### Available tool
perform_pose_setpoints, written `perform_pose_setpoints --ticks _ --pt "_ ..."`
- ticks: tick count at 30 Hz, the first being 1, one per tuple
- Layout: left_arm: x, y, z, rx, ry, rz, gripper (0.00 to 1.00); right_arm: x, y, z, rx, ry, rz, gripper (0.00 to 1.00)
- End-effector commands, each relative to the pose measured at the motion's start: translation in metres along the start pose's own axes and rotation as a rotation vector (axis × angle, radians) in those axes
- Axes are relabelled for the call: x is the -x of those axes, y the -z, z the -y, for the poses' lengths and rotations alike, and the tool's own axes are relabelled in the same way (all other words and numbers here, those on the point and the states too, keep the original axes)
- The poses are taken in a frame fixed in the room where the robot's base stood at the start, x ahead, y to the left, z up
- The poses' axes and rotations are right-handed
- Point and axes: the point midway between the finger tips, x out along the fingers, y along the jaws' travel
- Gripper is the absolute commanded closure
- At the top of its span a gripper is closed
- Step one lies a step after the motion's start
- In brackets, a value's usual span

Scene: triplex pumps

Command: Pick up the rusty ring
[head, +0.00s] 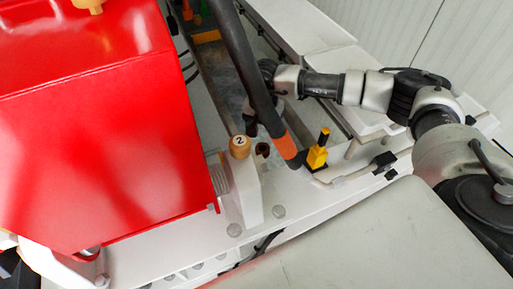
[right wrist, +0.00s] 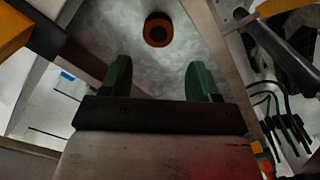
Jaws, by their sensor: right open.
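The rusty ring (right wrist: 149,38) shows in the right wrist view as an orange-brown ring with a dark centre. It lies on a mottled grey metal surface, beyond and roughly between my fingertips. My right gripper (right wrist: 159,78) is open, with its two green-tipped fingers apart and nothing between them. In the head view the right arm reaches in from the right, and its gripper is partly hidden behind a black pole. A small dark brown round part (head: 262,149) sits by the pole there; I cannot tell if it is the ring. My left gripper is not in view.
A large red housing (head: 100,130) fills the left of the head view. Black cables (right wrist: 282,110) hang at right in the wrist view.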

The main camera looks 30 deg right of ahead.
Motion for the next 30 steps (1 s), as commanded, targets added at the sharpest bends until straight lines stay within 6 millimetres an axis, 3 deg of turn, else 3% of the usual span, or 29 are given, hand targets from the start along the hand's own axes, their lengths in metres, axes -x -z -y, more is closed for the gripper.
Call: perform_pose_setpoints --ticks 6,10,17,21,30 --pt "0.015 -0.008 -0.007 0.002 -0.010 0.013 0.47 -0.031 0.000 0.000 -0.005 -0.002 0.003 0.39" --pt "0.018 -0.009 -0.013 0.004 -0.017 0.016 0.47 -0.040 0.000 0.000 -0.004 -0.001 0.003 0.39" --pt "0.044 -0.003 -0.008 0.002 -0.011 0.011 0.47 -0.066 -0.004 0.003 -0.006 -0.004 0.005 0.39" --pt "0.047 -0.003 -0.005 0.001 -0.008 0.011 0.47 -0.086 -0.004 0.003 -0.007 -0.003 0.005 0.39" --pt "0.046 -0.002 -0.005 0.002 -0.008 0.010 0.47 -0.092 -0.003 0.003 -0.005 0.000 0.003 0.39"
